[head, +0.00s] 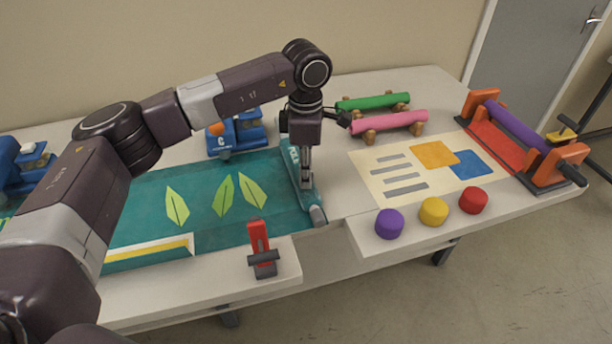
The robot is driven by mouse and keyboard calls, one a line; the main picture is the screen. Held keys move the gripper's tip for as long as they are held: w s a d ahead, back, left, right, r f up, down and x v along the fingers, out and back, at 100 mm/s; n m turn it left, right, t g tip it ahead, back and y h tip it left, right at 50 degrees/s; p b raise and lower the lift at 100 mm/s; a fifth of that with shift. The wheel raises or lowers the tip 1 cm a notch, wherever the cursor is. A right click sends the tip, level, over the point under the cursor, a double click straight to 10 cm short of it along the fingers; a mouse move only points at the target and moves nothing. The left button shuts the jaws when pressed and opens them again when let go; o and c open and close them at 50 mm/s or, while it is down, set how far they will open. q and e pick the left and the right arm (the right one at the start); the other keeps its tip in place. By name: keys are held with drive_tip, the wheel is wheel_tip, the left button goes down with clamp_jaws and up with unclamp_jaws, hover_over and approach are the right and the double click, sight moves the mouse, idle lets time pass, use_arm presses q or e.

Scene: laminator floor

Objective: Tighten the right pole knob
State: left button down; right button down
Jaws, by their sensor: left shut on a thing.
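My left gripper (306,180) points straight down, shut on the long teal bar (297,160) with white lettering, at the right edge of the teal leaf-print sheet (150,205). Its fingertips partly hide the bar. The bar has a grey rounded end (318,215) at the table's front edge. At the far right, a black piece with a yellow part (562,136) sits beside the orange-ended roller frame (565,162), near dark stand poles (592,108). I cannot tell which part is the right pole knob.
Green (372,102) and pink (390,122) rolls lie behind a printed poster (418,178). Purple (389,223), yellow (433,211) and red (473,200) round pieces line the front edge. A red-handled clamp (262,250) stands at front. A blue device (237,135) sits behind the sheet.

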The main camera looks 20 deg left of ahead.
use_arm(q)
drive_tip(key=shift+w+r+m+b, duration=0.1)
drive_tip(key=shift+m+b, duration=0.2)
drive_tip(key=shift+m, duration=0.5)
drive_tip(key=c, duration=1.6)
unclamp_jaws()
drive_tip(key=r, duration=1.2)
drive_tip(key=shift+s, duration=0.3)
